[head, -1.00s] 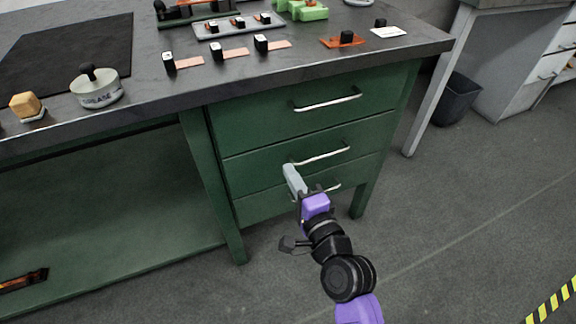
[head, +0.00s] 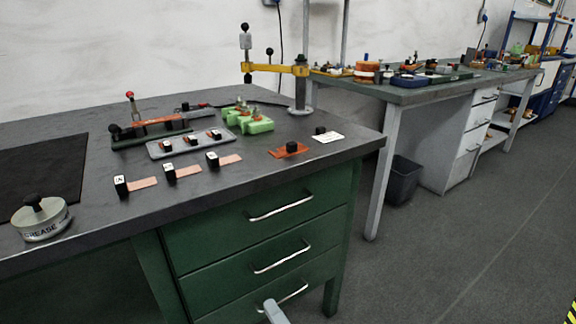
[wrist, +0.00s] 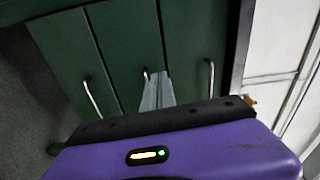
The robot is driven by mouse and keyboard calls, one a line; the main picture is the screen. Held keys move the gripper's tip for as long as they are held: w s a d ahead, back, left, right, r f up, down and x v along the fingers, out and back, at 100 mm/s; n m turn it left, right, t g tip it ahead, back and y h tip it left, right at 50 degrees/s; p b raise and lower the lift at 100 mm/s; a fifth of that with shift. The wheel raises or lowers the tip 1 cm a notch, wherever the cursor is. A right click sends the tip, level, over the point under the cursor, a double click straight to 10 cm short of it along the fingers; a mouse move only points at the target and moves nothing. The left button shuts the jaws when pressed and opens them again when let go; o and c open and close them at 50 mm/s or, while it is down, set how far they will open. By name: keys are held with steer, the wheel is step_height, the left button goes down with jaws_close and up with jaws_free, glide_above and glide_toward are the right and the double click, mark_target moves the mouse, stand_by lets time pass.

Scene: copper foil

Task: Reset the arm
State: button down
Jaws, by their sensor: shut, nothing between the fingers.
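My gripper shows in the head view only as pale grey fingers (head: 275,313) at the bottom edge, in front of the lowest drawer. In the wrist view the grey fingers (wrist: 156,92) are together and empty, pointing at the green drawer fronts. They overlap the middle handle (wrist: 147,74) there; I cannot tell the exact gap. The rest of my arm is out of the head view. The green cabinet (head: 262,238) has drawers that look closed, with handles at top (head: 282,207), middle (head: 282,257) and bottom (head: 291,294).
The worktop (head: 240,188) above holds several small black parts with copper strips, a grey tray (head: 190,145), a green fixture (head: 246,121) and a grease tin (head: 41,219). A dark bin (head: 403,181) stands under the second bench. The floor (head: 440,260) to the right is clear.

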steer(key=s+d+n+t+h, duration=0.3)
steer(key=s+d+n+h, duration=0.35)
steer(key=s+d, duration=0.7)
steer(key=s+d+n+g+h, duration=0.2)
steer(key=s+d, duration=0.3)
steer(key=s, duration=0.6)
steer(key=s+d+n+g+h, duration=0.15)
steer(key=s+d, duration=0.35)
steer(key=s, duration=0.5)
step_height(320, 180, up, 27)
steer(key=p, duration=2.7)
steer(key=shift+a+n, duration=0.2)
steer(key=shift+n, duration=0.1)
steer(key=shift+w, duration=0.1)
